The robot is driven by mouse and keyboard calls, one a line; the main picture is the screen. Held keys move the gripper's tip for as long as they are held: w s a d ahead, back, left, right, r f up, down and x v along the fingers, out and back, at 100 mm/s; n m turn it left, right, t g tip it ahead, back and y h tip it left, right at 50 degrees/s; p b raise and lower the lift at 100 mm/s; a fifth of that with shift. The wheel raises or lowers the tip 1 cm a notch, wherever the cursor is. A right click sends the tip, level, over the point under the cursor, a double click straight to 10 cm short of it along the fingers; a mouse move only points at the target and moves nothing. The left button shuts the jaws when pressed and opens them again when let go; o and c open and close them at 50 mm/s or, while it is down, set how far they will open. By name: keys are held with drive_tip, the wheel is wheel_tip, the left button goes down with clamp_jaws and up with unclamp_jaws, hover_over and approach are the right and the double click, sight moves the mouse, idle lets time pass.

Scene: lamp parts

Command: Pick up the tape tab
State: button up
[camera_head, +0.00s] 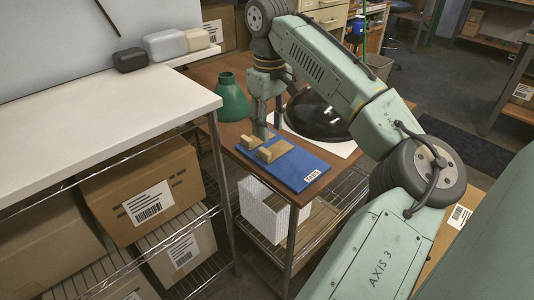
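A blue board (296,170) lies on the brown table, with a small white label at its front right corner. Two small tan pieces stand on it, a left one (250,142) and a right one (274,151); either may be the tape tab, and I cannot tell which. My gripper (262,134) points down over the back left part of the board, its tips close behind and between the tan pieces. Whether it touches either piece, or is open or shut, is too small to tell.
A green cone-shaped shade (232,98) stands behind the board to the left. A glossy black dome (318,118) sits on a white sheet to the right, near my arm. A white counter (95,112) lies left of the table, with boxes on the wire shelves below.

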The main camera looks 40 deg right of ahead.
sight(264, 150)
wheel_tip(264, 150, down, 2)
drive_tip(key=f, duration=0.1)
drive_tip(key=w+f, duration=0.1)
drive_tip(key=f, duration=0.3)
drive_tip(key=shift+w+a+f+p, duration=0.15)
drive_tip(key=shift+a+f+p, duration=0.1)
drive_tip(key=shift+a+p, duration=0.1)
drive_tip(key=shift+c, duration=0.2)
drive_tip(key=c, duration=0.8)
